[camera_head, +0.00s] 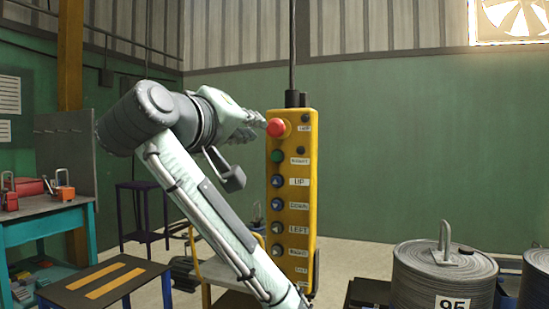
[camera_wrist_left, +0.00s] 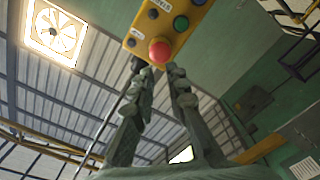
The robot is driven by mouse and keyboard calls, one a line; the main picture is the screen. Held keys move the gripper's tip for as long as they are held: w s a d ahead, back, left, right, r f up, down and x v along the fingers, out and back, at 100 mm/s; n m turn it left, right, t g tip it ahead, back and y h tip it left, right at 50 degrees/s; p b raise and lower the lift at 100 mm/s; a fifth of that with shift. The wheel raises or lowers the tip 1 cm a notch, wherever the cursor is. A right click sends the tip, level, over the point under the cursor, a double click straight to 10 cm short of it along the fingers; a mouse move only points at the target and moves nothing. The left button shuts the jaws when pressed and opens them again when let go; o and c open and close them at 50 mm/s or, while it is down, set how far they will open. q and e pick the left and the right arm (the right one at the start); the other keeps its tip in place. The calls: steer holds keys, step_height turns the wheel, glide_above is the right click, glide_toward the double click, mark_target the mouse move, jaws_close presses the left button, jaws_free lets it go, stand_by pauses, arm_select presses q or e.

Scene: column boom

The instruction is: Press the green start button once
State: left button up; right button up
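A yellow hanging control box (camera_head: 293,215) carries a column of buttons. The green start button (camera_head: 277,157) is below the red mushroom button (camera_head: 276,128); it also shows in the wrist view (camera_wrist_left: 181,23), with the red button (camera_wrist_left: 160,51) nearer the fingertips. My left gripper (camera_head: 261,119) is just left of the red button, higher than the green one. In the wrist view the two fingers of my left gripper (camera_wrist_left: 158,72) stand apart with nothing between them. I cannot tell whether a fingertip touches the red button. My right gripper is not in view.
Blue and dark buttons with labels sit below the green one. A cable (camera_head: 292,45) holds the box from above. A teal workbench (camera_head: 48,222) and a dark striped table (camera_head: 104,285) stand at left. A grey weight drum (camera_head: 440,275) is at lower right.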

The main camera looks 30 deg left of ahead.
arm_select(q)
jaws_close()
stand_by(1.0)
